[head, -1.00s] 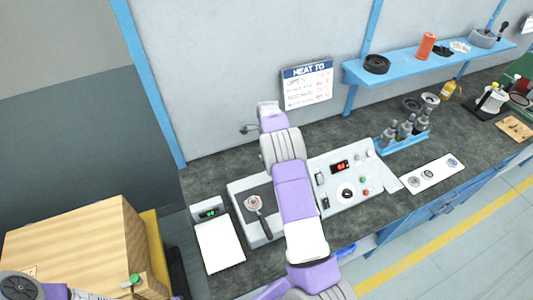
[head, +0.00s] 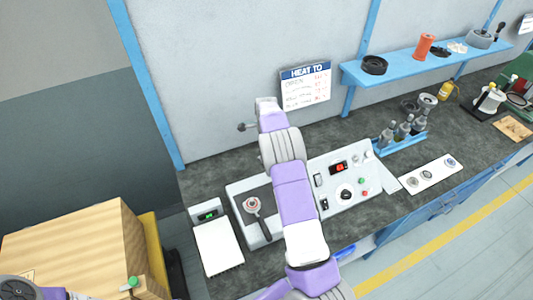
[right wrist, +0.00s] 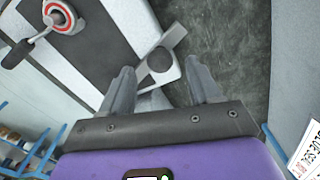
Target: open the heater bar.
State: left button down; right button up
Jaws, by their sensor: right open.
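The bench machine has a pale body (head: 238,188) with a dark recessed plate. In the right wrist view a grey bar (right wrist: 176,36) with a round boss lies at the edge of the machine's pale body (right wrist: 135,22); I take it for the heater bar. My right gripper (right wrist: 159,68) is open, with one finger on each side of the boss; I cannot tell whether it touches. In the head view my right arm hides this gripper and much of the machine's middle. A small dark knob (head: 242,127) shows left of the arm. My left gripper is not seen.
A white scale (head: 218,247) is at left, a blue bottle rack (head: 402,145) at right. The wall with a heat sign (head: 305,85) is close behind.

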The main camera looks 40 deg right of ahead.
notch_tip(320, 180, up, 6)
jog(key=shift+f, duration=0.2)
dwell(0.5)
